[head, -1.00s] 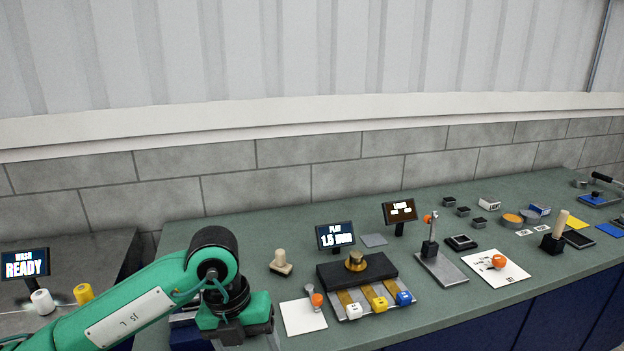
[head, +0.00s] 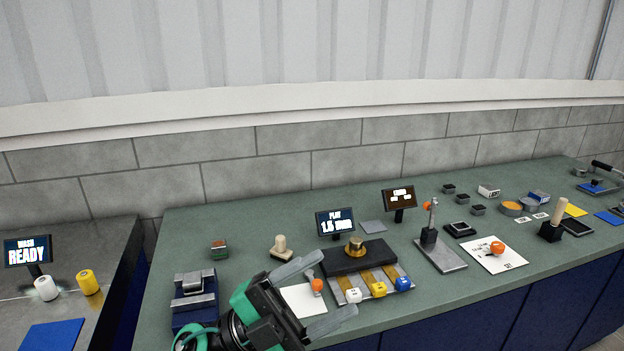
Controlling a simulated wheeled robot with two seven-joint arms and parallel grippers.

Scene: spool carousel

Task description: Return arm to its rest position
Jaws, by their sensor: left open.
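My left gripper (head: 336,286) reaches in from the bottom of the head view, its green and black wrist low in the picture. Its two grey fingers are spread wide and point up and right. In the picture a white card (head: 300,298) and an orange-knobbed tool (head: 317,285) show between the fingers; I see nothing gripped. I cannot tell how high the fingers are above the bench. My right gripper is not in view.
The green bench (head: 190,233) carries a black block with a brass knob (head: 355,246), white, yellow and blue cubes (head: 378,289), a wooden-handled stamp (head: 281,248) and a dark blue fixture (head: 194,302). Two small screens stand behind. A grey side table (head: 92,243) holds spools.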

